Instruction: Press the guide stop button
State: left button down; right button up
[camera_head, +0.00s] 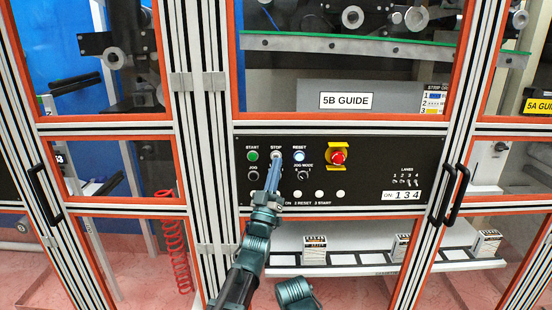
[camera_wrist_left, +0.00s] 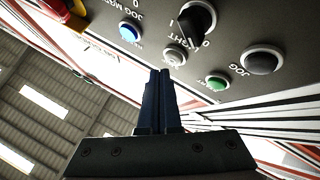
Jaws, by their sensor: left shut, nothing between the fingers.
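The guide control panel (camera_head: 380,160) sits under the "5B GUIDE" sign (camera_head: 346,101). The pale stop button (camera_head: 276,154) is in its top row, between the green start button (camera_head: 252,155) and the lit reset button (camera_head: 299,156). My left gripper (camera_head: 278,156) is shut and empty, its blue fingers pointing up at the stop button. In the left wrist view the closed fingertips (camera_wrist_left: 160,72) are close to the pale stop button (camera_wrist_left: 175,53); whether they touch it I cannot tell. My right gripper is not in view.
A red emergency stop (camera_head: 338,157) on a yellow plate is to the right of reset. The jog control (camera_head: 253,176) and a black mode knob (camera_head: 301,176) lie in the row below. Black door handles (camera_head: 458,193) stick out at the right.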

pick_arm(q)
jog(key=s, duration=0.5)
jog(key=shift+w+f, duration=0.1)
dwell(0.7)
notch_tip(320, 180, down, 14)
jog(key=w+d+g+y, duration=0.2)
jog(key=w+g+y, duration=0.1)
jog(key=g, duration=0.5)
jog(key=s+a+f+m+g+y, duration=0.1)
jog(key=s+f+g, duration=0.2)
jog(key=f, duration=0.3)
jog(key=s+f+m+g+y, duration=0.1)
jog(key=s+f+g, duration=0.15)
jog(key=f, duration=0.35)
jog(key=s+a+f+g+y, duration=0.1)
jog(key=s+a+f+g, duration=0.1)
jog(key=s, duration=0.5)
jog(key=s+a+f+m+g+y, duration=0.1)
jog(key=s+a+f+g+y, duration=0.1)
jog(key=s+f+g, duration=0.3)
jog(key=s+a+f+m+g+y, duration=0.1)
jog(key=s+a+f+g, duration=0.2)
jog(key=s, duration=0.7)
jog(key=shift+s+f+g, duration=0.25)
jog(key=shift+f+g, duration=0.05)
jog(key=shift+g, duration=0.65)
